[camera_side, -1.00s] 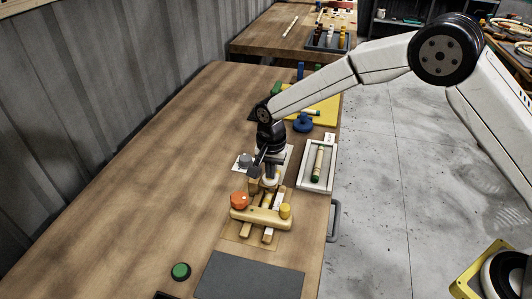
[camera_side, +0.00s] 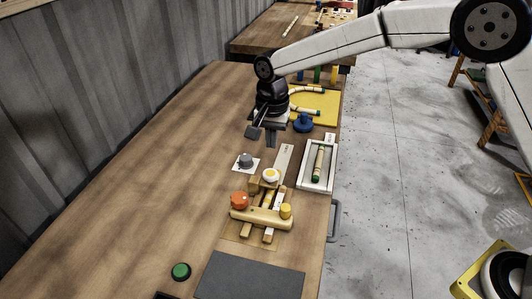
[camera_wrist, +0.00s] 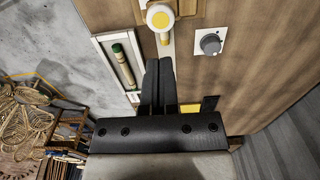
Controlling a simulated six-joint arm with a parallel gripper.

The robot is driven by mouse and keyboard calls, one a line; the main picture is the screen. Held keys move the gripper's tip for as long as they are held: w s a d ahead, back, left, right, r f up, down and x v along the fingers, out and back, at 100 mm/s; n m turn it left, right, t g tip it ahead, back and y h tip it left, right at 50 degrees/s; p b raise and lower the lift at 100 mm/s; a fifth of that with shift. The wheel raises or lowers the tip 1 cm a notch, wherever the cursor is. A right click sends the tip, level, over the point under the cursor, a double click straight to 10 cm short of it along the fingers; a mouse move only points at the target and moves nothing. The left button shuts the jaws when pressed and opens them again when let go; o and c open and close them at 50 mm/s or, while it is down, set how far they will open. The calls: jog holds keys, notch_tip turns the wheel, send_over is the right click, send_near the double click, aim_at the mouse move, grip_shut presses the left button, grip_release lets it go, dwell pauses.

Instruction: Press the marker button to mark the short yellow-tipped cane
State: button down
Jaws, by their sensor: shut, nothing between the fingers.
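The marker button (camera_side: 270,175), a round white cap with a yellow centre, stands at the back of the wooden jig (camera_side: 262,217). It also shows at the top of the wrist view (camera_wrist: 160,18). Under the button and between the jig's wooden pieces, a yellow part (camera_side: 267,198) shows; I cannot tell whether it is the short cane's tip. My gripper (camera_side: 271,142) is shut and empty, above the table behind the button and clear of it. Its fingers (camera_wrist: 158,88) are together in the wrist view.
A white tray (camera_side: 331,181) with a green-tipped cane (camera_side: 318,163) lies right of the jig. A grey knob (camera_side: 245,160) is to its left, and orange and yellow knobs top its ends. A yellow board (camera_side: 325,107) is behind. The table's left is mostly clear.

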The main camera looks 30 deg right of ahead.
jog(key=shift+r, duration=2.05)
jog(key=s+d+f+n+t, duration=0.1)
jog(key=s+d+f+n, duration=0.2)
jog(key=s+d, duration=0.5)
jog(key=s+d+f+n+t, duration=0.1)
jog(key=s+d+f+n, duration=0.3)
jog(key=s+d, duration=0.5)
jog(key=shift+s+d+n+t, duration=0.3)
jog(key=shift+s+n, duration=0.7)
jog(key=shift+s, duration=1.7)
